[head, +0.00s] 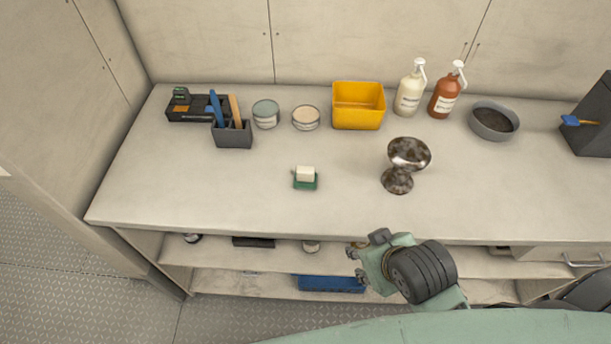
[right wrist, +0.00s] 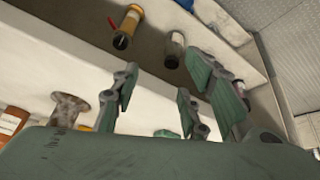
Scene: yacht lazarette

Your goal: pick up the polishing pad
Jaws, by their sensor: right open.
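A small block with a cream top (head: 305,173) and a green base (head: 305,183), which looks like the polishing pad, sits on the middle of the pale bench top. A green piece that seems to be the same pad shows small in the right wrist view (right wrist: 166,133). My right gripper (head: 357,262) is in front of the bench's front edge, to the right of and nearer than the pad, apart from it. In the right wrist view its fingers (right wrist: 160,98) are spread with nothing between them. My left gripper is out of view.
A mottled metal pedestal piece (head: 408,155) stands right of the pad. Along the back are a dark caddy (head: 232,135), tins, a yellow bin (head: 358,107), two pump bottles and a grey bowl (head: 493,121). A shelf below holds a blue tray (head: 331,284). The bench around the pad is clear.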

